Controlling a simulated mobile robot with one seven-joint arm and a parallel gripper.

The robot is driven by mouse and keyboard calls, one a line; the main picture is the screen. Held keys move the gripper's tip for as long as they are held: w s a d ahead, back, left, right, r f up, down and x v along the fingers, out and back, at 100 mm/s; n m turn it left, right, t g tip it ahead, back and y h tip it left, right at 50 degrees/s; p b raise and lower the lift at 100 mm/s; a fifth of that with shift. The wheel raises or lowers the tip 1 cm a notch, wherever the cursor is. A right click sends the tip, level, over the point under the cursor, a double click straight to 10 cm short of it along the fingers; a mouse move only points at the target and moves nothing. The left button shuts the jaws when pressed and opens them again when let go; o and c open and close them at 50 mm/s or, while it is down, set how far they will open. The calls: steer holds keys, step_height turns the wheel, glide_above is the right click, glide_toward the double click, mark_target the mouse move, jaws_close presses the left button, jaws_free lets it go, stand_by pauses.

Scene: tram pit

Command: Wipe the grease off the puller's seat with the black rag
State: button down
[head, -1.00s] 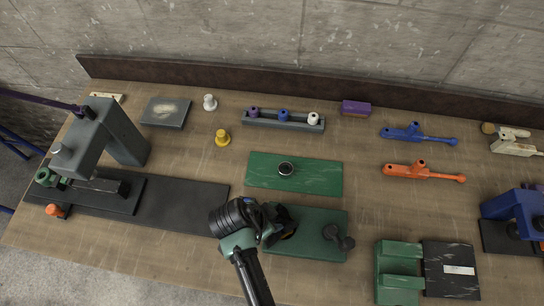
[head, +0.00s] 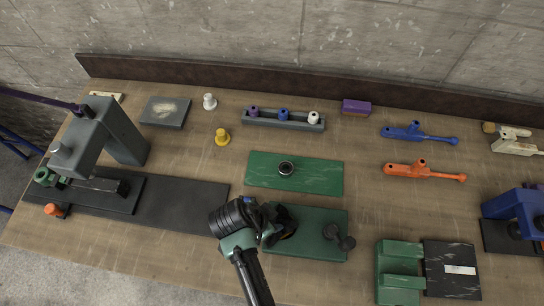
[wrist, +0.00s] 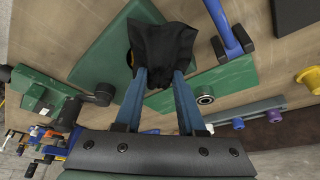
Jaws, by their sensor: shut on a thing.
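The black rag (wrist: 165,48) is pinched between the blue fingers of my gripper (wrist: 157,82) in the wrist view. In the head view my gripper (head: 266,228) is at the left part of the front green plate (head: 308,246), with the dark rag (head: 286,220) just beyond its tips. The rag is over this plate and seems to touch it. A small yellow-orange edge shows beside the rag in the wrist view. I cannot tell which part is the puller's seat; any grease is hidden or not clear.
Behind is another green plate (head: 320,178) with a dark ring (head: 286,168). A grey C-shaped frame (head: 124,135) stands at left on black plates. A grey peg rack (head: 270,122), orange tool (head: 425,173), blue tool (head: 418,134) and green block (head: 398,272) surround the bench's middle.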

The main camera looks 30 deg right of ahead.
steer(key=shift+f, duration=0.3)
steer(key=shift+s+d+r, duration=0.15)
steer(key=shift+s+d, duration=0.25)
steer(key=shift+d, duration=0.25)
steer(key=shift+s+d+f+p, duration=0.15)
steer(key=shift+s+d+p, duration=0.15)
steer(key=shift+s+d, duration=0.4)
steer(key=shift+s+d+f+p, duration=0.1)
steer(key=shift+s+d+p, duration=0.3)
steer(key=shift+d, duration=0.4)
steer(key=shift+r, duration=0.1)
steer(key=shift+w+a+r, duration=0.1)
steer(key=shift+w+a, duration=0.45)
steer(key=shift+a, duration=0.2)
steer(key=shift+w+a+f+b, duration=0.1)
steer(key=shift+w+a+b, duration=0.1)
steer(key=shift+w+a, duration=0.45)
steer(key=shift+w+a+f+b, duration=0.15)
steer(key=shift+w+a, duration=0.15)
steer(key=shift+a, duration=0.5)
